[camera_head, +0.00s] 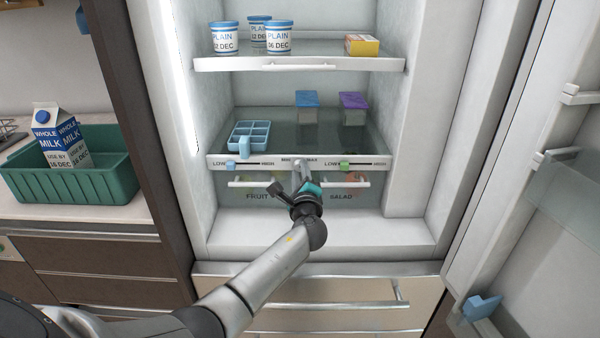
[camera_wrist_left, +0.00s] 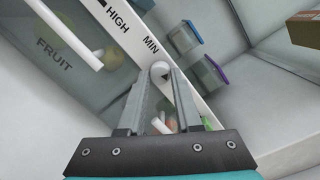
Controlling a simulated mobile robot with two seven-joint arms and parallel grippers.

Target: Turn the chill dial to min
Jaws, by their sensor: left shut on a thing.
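The chill dial (camera_wrist_left: 160,71) is a small pale round knob on the white front strip of the fridge shelf, beside the MIN label (camera_wrist_left: 151,44). A small dark mark shows on it, but I cannot tell exactly which way it points. My left gripper (camera_wrist_left: 161,84) is shut on the dial, with one finger on each side. In the head view my left gripper (camera_head: 303,175) reaches the middle of the strip, between the MIN and MAX labels, and its fingers largely hide the dial. My right gripper is in neither view.
A blue slider (camera_head: 231,166) and a green slider (camera_head: 344,164) flank the dial on the strip. The FRUIT and SALAD drawers sit just below. A blue egg tray (camera_head: 262,131) and two lidded boxes stand behind. The open fridge door (camera_head: 545,190) is at right.

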